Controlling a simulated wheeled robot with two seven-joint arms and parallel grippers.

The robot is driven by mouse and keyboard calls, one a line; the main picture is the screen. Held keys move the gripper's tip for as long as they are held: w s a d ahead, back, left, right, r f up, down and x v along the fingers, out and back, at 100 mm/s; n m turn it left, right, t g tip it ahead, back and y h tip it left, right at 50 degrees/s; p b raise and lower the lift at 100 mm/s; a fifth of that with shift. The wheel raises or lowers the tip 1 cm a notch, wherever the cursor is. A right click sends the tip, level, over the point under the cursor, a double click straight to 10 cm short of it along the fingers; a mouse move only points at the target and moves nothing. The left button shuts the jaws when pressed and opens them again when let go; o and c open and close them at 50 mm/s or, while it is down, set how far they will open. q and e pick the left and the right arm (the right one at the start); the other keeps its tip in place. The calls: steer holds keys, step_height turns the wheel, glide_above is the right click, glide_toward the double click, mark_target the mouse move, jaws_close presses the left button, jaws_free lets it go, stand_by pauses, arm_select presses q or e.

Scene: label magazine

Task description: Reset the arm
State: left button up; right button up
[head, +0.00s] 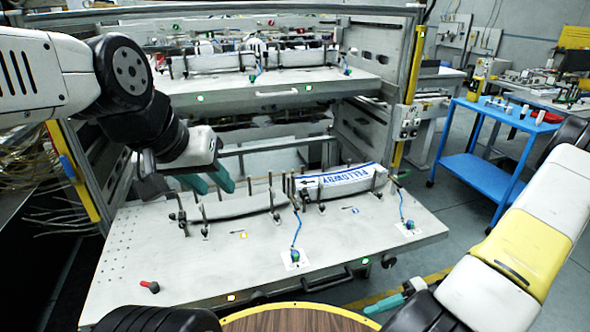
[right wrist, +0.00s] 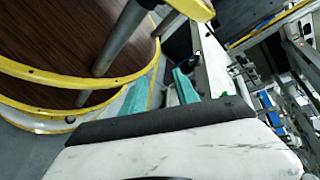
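My left gripper (head: 214,184) is at the left of the head view, over the back left part of the lower shelf (head: 330,270). Its two teal fingers are apart with nothing between them. My right arm comes in from the right of the head view and points down. My right gripper (head: 388,301) is low, near the front edge of the lower shelf, and partly hidden by the arm. In the right wrist view its teal fingers (right wrist: 161,80) are apart and hold nothing.
A stack of white labels with blue "FELLOWS"-like print (head: 340,181) and a plain white stack (head: 235,204) sit among upright pins on the lower shelf. An upper shelf (head: 270,90) overhangs behind. A blue cart (head: 480,170) stands at right. The lower shelf's front is mostly clear.

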steer(key=w+r+n+h, duration=0.2)
steer(key=w+r+h, duration=0.15)
steer(key=r, duration=0.55)
steer(key=w+r+n+h, duration=0.25)
steer(key=r+h, duration=0.25)
steer(key=r, duration=0.4)
steer(key=s+a+r+t+h, duration=0.1)
steer(key=a+r+t, duration=0.2)
steer(key=r, duration=0.6)
steer(key=s+a+r+n+t+h, duration=0.1)
steer(key=r+t, duration=0.3)
steer(key=r, duration=0.5)
steer(key=shift+s+a+r+t+h, duration=0.15)
steer(key=shift+s+a+t+h, duration=0.25)
steer(key=shift+a, duration=0.5)
steer(key=shift+w, duration=0.1)
